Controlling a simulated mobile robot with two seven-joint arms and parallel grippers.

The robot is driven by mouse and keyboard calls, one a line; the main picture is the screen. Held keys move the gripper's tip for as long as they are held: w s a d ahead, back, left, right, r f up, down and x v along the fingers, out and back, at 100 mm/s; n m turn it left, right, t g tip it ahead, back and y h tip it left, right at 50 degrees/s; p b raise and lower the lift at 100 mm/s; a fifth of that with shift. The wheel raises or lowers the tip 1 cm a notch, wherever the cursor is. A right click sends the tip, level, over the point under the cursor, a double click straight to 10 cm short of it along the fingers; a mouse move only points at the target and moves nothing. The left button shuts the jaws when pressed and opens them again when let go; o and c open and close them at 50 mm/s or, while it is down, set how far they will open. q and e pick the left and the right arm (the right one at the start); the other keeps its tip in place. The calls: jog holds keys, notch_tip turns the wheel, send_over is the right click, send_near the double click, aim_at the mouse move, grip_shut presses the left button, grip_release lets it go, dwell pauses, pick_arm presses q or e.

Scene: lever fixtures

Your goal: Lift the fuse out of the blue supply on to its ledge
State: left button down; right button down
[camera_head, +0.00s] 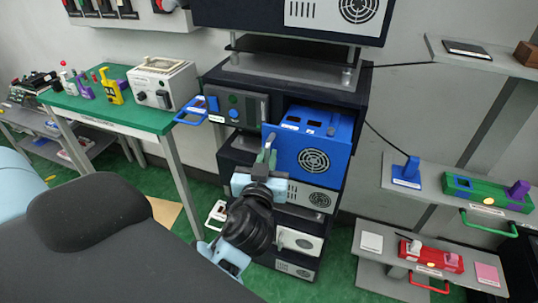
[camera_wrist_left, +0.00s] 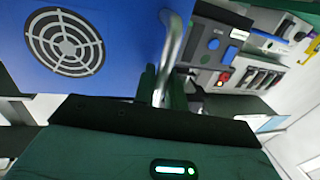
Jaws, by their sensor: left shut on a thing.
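The blue supply (camera_head: 340,150) is a blue box with a round fan grille, sticking out of the dark rack. Its front also fills the upper left of the left wrist view (camera_wrist_left: 110,20). Its top shows pale labels and dark openings; I cannot pick out the fuse or its ledge there. My left gripper (camera_head: 266,160) is at the supply's left front edge, shut on a grey metal handle (camera_wrist_left: 172,50) that stands upright between the fingers. The fingers hide the handle's lower part. My right gripper is not in view.
A grey panel (camera_head: 249,103) with knobs sits left of the supply. A blue loop handle (camera_head: 188,114) juts out near the green table (camera_head: 150,120).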

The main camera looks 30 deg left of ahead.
pick_arm(q)
jog(key=shift+v, duration=1.15)
jog(key=c, duration=1.7)
grip_release()
jog(key=shift+s+a+f, duration=0.1)
jog(key=shift+a+f, duration=0.05)
jog(key=shift+a, duration=0.1)
jog(key=shift+o, duration=0.7)
jog(key=shift+s, duration=0.15)
